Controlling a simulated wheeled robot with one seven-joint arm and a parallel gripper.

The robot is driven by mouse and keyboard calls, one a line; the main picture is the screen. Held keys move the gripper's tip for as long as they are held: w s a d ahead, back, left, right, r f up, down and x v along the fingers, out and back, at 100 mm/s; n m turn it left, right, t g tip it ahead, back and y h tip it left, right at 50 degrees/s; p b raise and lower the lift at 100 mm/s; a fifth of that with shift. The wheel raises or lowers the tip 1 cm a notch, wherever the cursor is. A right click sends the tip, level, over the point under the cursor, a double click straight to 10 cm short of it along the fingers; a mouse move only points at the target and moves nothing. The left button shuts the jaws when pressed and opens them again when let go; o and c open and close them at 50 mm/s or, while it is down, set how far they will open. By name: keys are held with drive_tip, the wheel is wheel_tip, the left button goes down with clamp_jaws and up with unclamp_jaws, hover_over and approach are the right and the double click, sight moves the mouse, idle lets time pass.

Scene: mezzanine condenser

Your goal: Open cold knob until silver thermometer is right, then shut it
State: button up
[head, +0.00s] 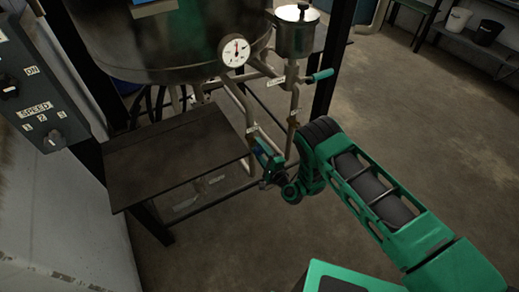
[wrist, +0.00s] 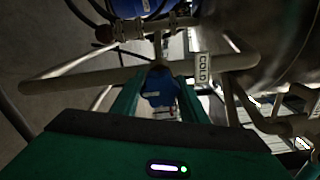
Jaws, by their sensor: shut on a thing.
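A blue knob (wrist: 158,86) sits on a grey pipe in the wrist view, between the two green fingers of my gripper (wrist: 157,98). My gripper is shut on this knob. A white tag with dark letters (wrist: 203,68) is on the pipe beside it. In the head view my gripper (head: 266,158) is at the pipes below the vessel, and the fingers and wrist mostly hide the knob. A round white dial thermometer (head: 235,52) with a silver rim is on the front of the vessel. Its needle points roughly upward; the exact reading is too small to tell.
A large dark metal vessel (head: 160,45) stands above a dark platform (head: 180,155). A smaller silver pot (head: 296,32) and a teal-handled valve (head: 320,75) are to the right. A control panel (head: 40,100) is at left. Open floor (head: 420,130) lies right.

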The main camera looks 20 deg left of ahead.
sight(261, 153)
drive_tip(key=shift+d, duration=0.15)
drive_tip(key=o, duration=1)
drive_tip(key=shift+o, duration=0.2)
drive_tip(key=shift+f, duration=0.1)
drive_tip(key=shift+s+d+f, duration=0.2)
drive_tip(key=shift+s+d, duration=0.1)
drive_tip(key=shift+s, duration=0.35)
drive_tip(key=shift+s+d+r, duration=0.2)
drive_tip(key=shift+s+d, duration=0.1)
drive_tip(key=shift+d, duration=0.15)
drive_tip(key=shift+v, duration=1.15)
drive_tip(key=shift+s+d, duration=0.2)
drive_tip(key=shift+d, duration=0.15)
drive_tip(key=shift+v, duration=2.6)
